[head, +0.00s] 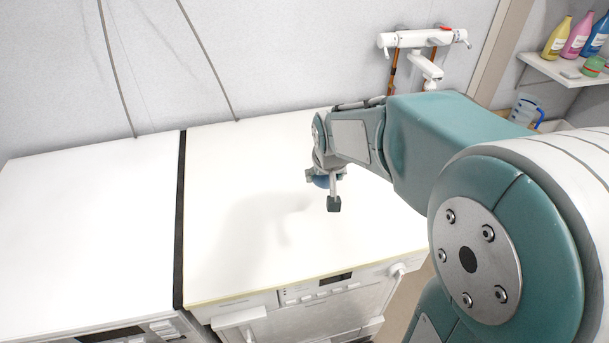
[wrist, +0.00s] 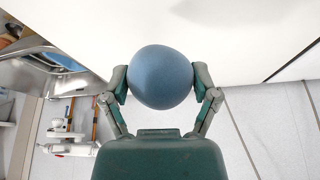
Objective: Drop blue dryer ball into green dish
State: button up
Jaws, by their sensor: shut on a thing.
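The blue dryer ball (wrist: 160,77) is a smooth round ball held between the two fingers of my gripper (wrist: 160,84) in the wrist view. In the head view only a small blue part of the ball (head: 321,181) shows behind my gripper (head: 328,190). My gripper is over the right white machine top, and a soft shadow lies on that top. I cannot make out a green dish for certain. A small green round container (head: 593,66) sits on the shelf at the far right, and I cannot tell if it is the dish.
Two white machine tops stand side by side, the left one (head: 85,220) and the right one (head: 230,230), with a dark gap between; both look bare. A wall tap (head: 425,45) is behind. A shelf (head: 560,68) holds several bottles. A metal basin (wrist: 85,84) shows in the wrist view.

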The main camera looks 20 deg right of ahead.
jog(key=w+f, duration=0.3)
jog(key=w+d+f, duration=0.1)
jog(key=w+f, duration=0.1)
jog(key=w, duration=0.2)
jog(key=w+f, duration=0.3)
jog(key=w, duration=0.1)
jog(key=shift+d+f, duration=0.2)
jog(key=shift+f, duration=0.15)
jog(key=shift+w+f, duration=0.15)
jog(key=shift+f, duration=1.4)
jog(key=o, duration=0.7)
jog(key=shift+f, duration=0.15)
jog(key=shift+c, duration=0.2)
jog(key=shift+o, duration=1.3)
